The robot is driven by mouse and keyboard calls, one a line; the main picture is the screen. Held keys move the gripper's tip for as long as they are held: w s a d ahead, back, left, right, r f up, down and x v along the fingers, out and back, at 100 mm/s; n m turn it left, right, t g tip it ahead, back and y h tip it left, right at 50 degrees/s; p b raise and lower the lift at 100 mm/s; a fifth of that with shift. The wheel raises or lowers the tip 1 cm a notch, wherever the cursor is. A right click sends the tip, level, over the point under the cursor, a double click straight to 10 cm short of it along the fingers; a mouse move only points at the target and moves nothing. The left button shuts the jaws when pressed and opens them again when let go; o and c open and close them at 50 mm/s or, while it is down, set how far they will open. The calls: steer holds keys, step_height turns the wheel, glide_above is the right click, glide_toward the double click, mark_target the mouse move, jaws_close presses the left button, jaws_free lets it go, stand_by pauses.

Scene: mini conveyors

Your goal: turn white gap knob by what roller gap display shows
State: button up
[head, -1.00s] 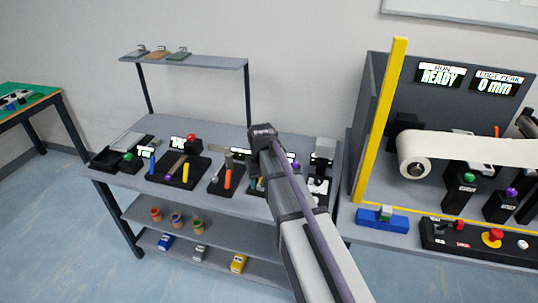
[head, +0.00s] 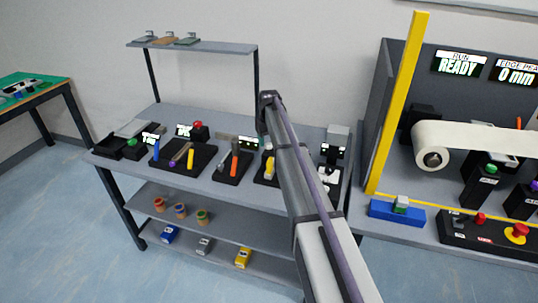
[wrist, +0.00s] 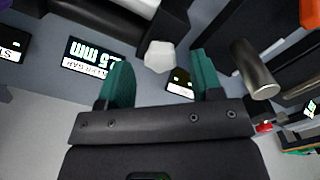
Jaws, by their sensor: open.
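In the wrist view a whitish faceted knob (wrist: 159,56) shows just beyond and between my fingertips. My gripper (wrist: 160,66) is open, with one teal finger on each side of the knob; I cannot tell whether either finger touches it. The roller gap display (wrist: 92,56) is left of the left finger, upside down, and seems to read 2.5 mm. In the head view my arm hides the gripper and the knob.
A metal cylinder (wrist: 254,70) stands close right of the right finger. In the head view several devices fill the bench top (head: 128,165). A conveyor station with a white roll (head: 433,158) and a yellow post (head: 398,105) stands to the right.

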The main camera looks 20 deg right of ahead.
steer(key=shift+f+b, duration=0.35)
steer(key=shift+f, duration=0.6)
steer(key=shift+r, duration=0.1)
steer(key=shift+c, duration=0.4)
steer(key=c, duration=0.8)
steer(key=shift+c, duration=0.2)
